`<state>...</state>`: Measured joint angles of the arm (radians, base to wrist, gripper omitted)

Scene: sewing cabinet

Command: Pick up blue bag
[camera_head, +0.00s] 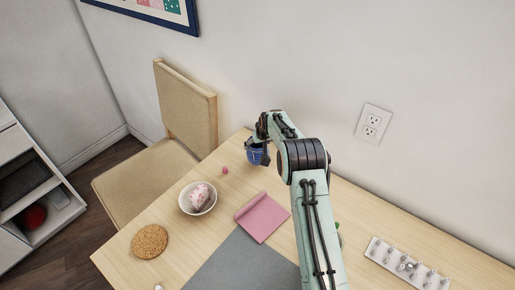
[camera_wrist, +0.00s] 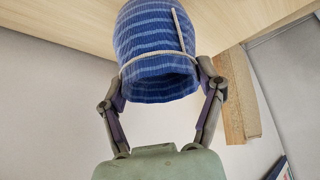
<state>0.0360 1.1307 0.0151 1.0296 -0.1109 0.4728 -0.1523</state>
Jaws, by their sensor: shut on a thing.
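The blue bag (camera_wrist: 158,55) is a striped knitted pouch with a thin pale cord. It fills the upper middle of the wrist view. My gripper (camera_wrist: 161,85) has one finger against each side of the bag, near its open rim, and is shut on it. In the head view the bag (camera_head: 258,155) shows partly below my gripper (camera_head: 262,138), at the far end of the table. My gripper hides part of it there. I cannot tell whether the bag touches the tabletop.
On the table (camera_head: 130,262) are a white bowl (camera_head: 187,206) holding something pink, a cork mat (camera_head: 149,241), a pink sheet (camera_head: 262,217), a grey mat (camera_head: 240,268), a small pink ball (camera_head: 225,170) and a hook rack (camera_head: 405,265). A chair (camera_head: 190,110) stands at the far left edge.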

